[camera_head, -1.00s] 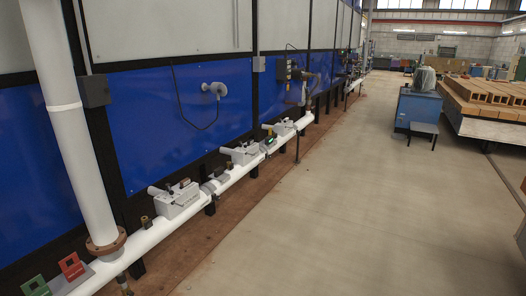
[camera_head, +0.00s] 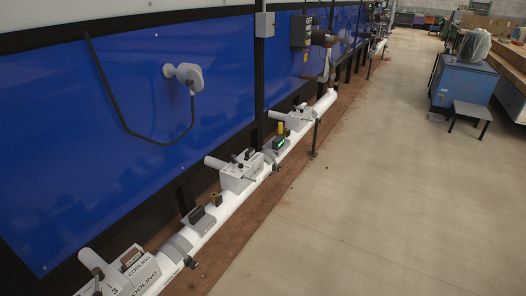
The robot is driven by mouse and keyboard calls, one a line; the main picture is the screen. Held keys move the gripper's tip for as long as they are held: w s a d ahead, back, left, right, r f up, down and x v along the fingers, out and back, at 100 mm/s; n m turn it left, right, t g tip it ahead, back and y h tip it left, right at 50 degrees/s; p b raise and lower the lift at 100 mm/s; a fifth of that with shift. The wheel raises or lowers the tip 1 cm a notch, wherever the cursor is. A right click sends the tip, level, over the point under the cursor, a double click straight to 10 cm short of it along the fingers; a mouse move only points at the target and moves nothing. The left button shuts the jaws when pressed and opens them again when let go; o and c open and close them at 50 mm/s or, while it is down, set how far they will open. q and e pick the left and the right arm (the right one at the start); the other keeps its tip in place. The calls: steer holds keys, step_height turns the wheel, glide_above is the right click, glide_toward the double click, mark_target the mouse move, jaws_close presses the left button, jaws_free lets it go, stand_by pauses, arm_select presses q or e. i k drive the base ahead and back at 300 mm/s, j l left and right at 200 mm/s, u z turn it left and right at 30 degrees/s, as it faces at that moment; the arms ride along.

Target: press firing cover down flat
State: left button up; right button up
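I cannot make out a cover marked as firing in view. The nearest white-grey box (camera_head: 143,279), at the bottom left on the white pipe (camera_head: 220,213), carries "COOLING" lettering and a "3"; it is cut off by the frame's lower edge. Farther along the pipe sit a second box (camera_head: 238,177) and a third box (camera_head: 298,120), each with a pale cylinder sticking out to the left. Their lettering is too small to read. Neither of my grippers is in view.
A blue panelled wall (camera_head: 60,180) runs behind the pipe, with a grey fitting (camera_head: 186,75) and black cable. A thin post (camera_head: 314,138) stands beside the pipe. A blue cabinet (camera_head: 464,82) and small stool (camera_head: 472,112) are at right. The floor (camera_head: 350,210) between is clear.

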mark_target(266, 157)
steer(key=i+l+u, duration=0.2)
steer(key=i, duration=0.45)
steer(key=i+l+u, duration=0.15)
steer(key=i, duration=0.45)
steer(key=i+l+u, duration=0.2)
steer(key=i+l, duration=0.25)
steer(key=i, duration=0.15)
steer(key=i+l+u, duration=0.2)
steer(key=i+l, duration=0.2)
steer(key=i, duration=0.15)
